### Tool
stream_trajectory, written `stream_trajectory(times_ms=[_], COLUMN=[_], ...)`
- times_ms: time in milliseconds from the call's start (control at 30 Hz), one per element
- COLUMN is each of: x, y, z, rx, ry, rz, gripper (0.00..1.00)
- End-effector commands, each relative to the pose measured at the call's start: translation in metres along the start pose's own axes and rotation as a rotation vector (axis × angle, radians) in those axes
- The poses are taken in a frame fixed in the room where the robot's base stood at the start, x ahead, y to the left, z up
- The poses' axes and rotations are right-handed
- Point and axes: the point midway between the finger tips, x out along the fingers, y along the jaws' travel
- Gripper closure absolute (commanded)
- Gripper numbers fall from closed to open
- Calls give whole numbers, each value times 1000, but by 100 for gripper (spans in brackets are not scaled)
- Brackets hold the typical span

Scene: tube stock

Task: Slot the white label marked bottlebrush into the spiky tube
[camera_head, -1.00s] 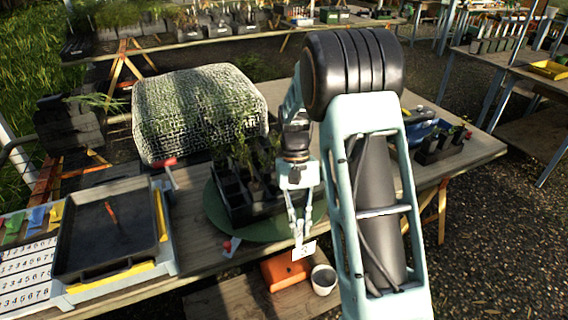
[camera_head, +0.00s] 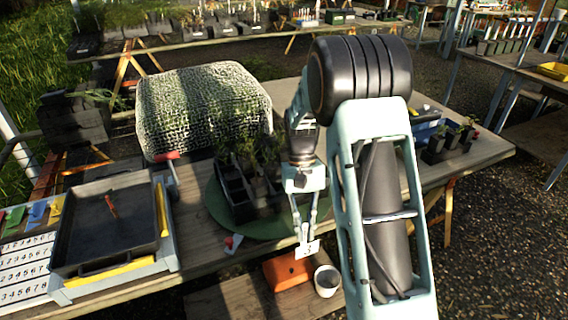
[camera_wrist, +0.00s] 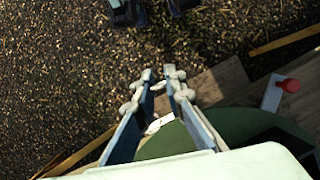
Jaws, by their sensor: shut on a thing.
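My gripper (camera_head: 306,239) is shut on a small white label (camera_head: 308,250) with dark marks too small to read. It hangs over the front edge of the bench, in front of the green round stand (camera_head: 222,212). A black crate (camera_head: 238,198) of potted plants in tubes sits on this stand, behind and left of my gripper. I cannot tell which tube holds the spiky plant. The wrist view shows my fingers (camera_wrist: 164,76) close together at the tips, with a small white piece (camera_wrist: 158,86) between them and the green stand (camera_wrist: 170,140) below.
A black tray (camera_head: 110,228) and number cards (camera_head: 22,268) lie at the left. A red and white item (camera_head: 233,242) lies by the stand. An orange box (camera_head: 288,271) and a white pot (camera_head: 327,280) stand below the front edge. A netted bale (camera_head: 200,105) stands behind.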

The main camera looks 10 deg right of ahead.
Motion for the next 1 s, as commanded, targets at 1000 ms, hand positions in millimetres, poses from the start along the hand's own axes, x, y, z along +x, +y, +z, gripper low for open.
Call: stream_trajectory(times_ms=[1000], x=[-101], y=[0], z=[18], rx=[0], ry=[1], rz=[0], gripper=[96])
